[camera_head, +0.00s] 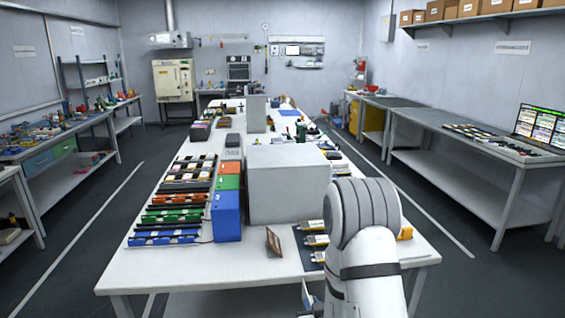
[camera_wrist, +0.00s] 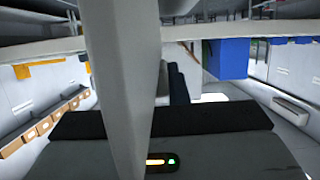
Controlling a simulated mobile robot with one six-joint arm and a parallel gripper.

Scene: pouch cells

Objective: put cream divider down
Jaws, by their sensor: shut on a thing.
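A broad pale panel, which I take to be the cream divider (camera_wrist: 128,70), runs from the top to the bottom of the wrist view. It looks greyish there and hides much of what lies behind it. My gripper (camera_wrist: 153,122) shows below with dark jaw parts on both sides of the panel, and is shut on it. In the head view my arm stands at the front right over the table edge; my gripper and the divider cannot be made out clearly there. The white table (camera_head: 205,268) lies in front of me.
A large grey box (camera_head: 285,185) and a blue block (camera_head: 226,216) stand on the table; the blue block also shows in the wrist view (camera_wrist: 229,58). Rows of coloured modules (camera_head: 175,215) fill the left side. A small brown card (camera_head: 273,241) stands near the front. The front-left tabletop is bare.

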